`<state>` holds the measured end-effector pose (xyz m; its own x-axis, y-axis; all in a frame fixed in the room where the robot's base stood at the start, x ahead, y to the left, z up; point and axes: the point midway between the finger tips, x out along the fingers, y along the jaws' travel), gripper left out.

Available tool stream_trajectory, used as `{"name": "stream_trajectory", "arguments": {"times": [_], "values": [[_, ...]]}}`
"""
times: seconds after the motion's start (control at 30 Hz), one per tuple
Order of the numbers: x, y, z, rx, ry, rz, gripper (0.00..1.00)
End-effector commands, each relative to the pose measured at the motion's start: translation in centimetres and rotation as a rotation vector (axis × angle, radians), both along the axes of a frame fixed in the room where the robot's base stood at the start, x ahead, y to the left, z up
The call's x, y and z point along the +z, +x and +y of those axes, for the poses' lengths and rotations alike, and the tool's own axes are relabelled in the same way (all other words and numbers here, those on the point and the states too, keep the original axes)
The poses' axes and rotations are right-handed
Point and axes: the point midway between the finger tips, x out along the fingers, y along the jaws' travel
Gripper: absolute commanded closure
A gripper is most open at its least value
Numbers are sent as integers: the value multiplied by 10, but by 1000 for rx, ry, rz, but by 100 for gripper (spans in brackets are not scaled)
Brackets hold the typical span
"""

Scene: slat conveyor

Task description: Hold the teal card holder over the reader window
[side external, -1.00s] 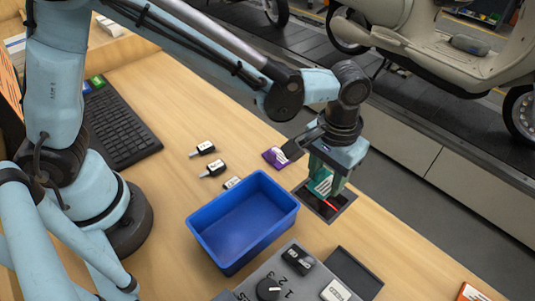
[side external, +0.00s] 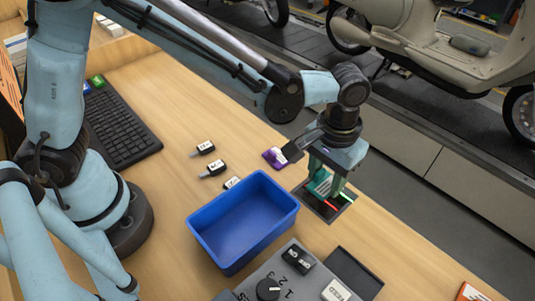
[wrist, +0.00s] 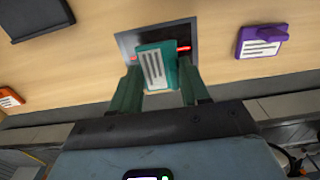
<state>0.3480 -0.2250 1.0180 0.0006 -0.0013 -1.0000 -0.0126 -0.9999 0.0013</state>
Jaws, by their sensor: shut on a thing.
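The teal card holder (side external: 321,182) with a white striped label is between the fingers of my gripper (side external: 327,180), which is shut on it. It also shows in the wrist view (wrist: 156,68), held between the two green fingers (wrist: 158,92). The holder is over the dark reader window (side external: 340,207) set in the table top. In the wrist view the holder covers part of the window (wrist: 128,40), and a red line shows beside it. In the side view a red line and a green light show at the window. The gap between holder and window is hard to judge.
A blue bin (side external: 243,222) stands left of the window. A purple card holder (side external: 274,157) lies behind it, and an orange one (side external: 469,292) at the front right. Several tagged keys (side external: 212,169) lie left. A grey control box (side external: 290,270) stands in front.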

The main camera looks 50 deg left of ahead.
Motion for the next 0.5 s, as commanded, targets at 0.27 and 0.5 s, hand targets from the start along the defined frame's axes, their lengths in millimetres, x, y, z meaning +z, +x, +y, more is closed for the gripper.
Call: {"name": "stream_trajectory", "arguments": {"times": [0.27, 0.5], "values": [[26, 0, 0, 0, 0, 0, 83], [40, 0, 0, 0, 0, 0, 83]]}}
